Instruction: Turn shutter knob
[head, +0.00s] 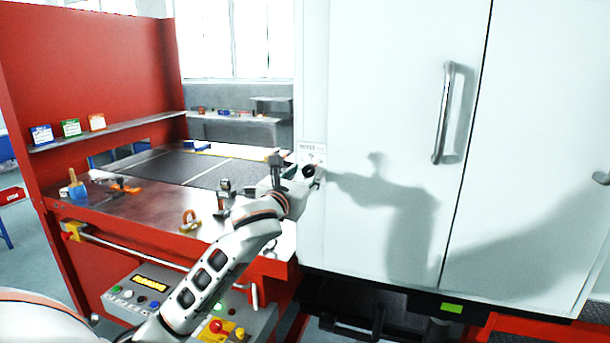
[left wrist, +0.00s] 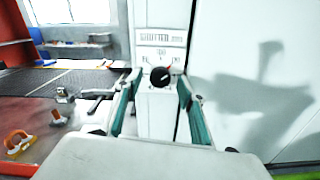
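The shutter knob (left wrist: 160,77) is a small round black knob with a reddish pointer tilted up to the right. It sits on a pale cabinet panel below a printed label reading roughly "SHUTTER" (left wrist: 160,38). In the head view the knob (head: 308,171) is small and partly covered by my gripper. My left gripper (left wrist: 157,88) is open, with one green-sided finger on each side of the knob in the picture. I cannot tell whether the fingers touch it. In the head view my left gripper (head: 299,173) is at the cabinet's left edge. My right gripper is not in view.
The white cabinet (head: 390,110) with a long metal handle (head: 443,112) fills the right. A work table (head: 140,205) with a dark mesh belt (head: 180,165) and loose tools stands left. A button panel (head: 150,295) is below my left arm.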

